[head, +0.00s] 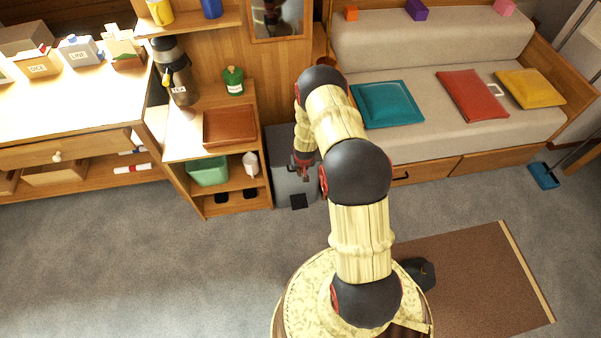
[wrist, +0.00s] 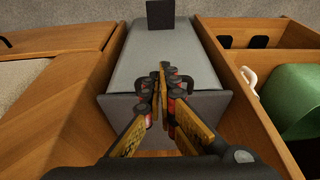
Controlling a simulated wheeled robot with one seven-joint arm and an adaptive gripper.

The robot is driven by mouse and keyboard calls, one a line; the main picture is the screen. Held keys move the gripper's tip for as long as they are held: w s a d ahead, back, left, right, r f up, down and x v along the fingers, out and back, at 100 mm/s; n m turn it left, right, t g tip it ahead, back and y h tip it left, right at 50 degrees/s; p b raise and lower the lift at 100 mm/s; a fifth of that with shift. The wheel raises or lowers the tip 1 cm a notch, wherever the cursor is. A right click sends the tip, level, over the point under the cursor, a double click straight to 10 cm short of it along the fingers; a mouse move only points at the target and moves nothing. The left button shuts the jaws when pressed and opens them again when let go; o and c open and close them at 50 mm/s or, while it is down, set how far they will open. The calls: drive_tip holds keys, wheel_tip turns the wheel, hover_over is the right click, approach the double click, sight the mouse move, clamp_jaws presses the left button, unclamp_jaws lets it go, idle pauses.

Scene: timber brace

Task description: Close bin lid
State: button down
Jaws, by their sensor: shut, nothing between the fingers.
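The grey bin (head: 285,188) stands on the floor between the wooden shelf unit and the sofa. In the wrist view its smooth grey surface (wrist: 140,62) lies beyond my fingers, with a wider grey edge crossing below them. I cannot tell for sure how far the lid is raised. A dark square pedal (head: 298,201) is at the bin's foot; it also shows in the wrist view (wrist: 160,14). My gripper (head: 304,174) is over the bin, pointing down. Its fingers (wrist: 162,68) are together and empty. Whether they touch the bin is unclear.
The shelf unit (head: 205,200) stands close on the bin's left, holding a green tub (head: 208,171) and a white jug (head: 250,164). The sofa base (head: 480,158) is close on the right. The carpet (head: 130,260) in front is clear.

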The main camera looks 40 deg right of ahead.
drive_tip(key=s+a+r+p, duration=0.1)
drive_tip(key=s+a, duration=0.3)
drive_tip(key=s, duration=0.5)
drive_tip(key=shift+a+r+p, duration=0.2)
drive_tip(key=shift+r+p, duration=0.2)
drive_tip(key=shift+p, duration=0.25)
drive_tip(key=shift+s, duration=0.1)
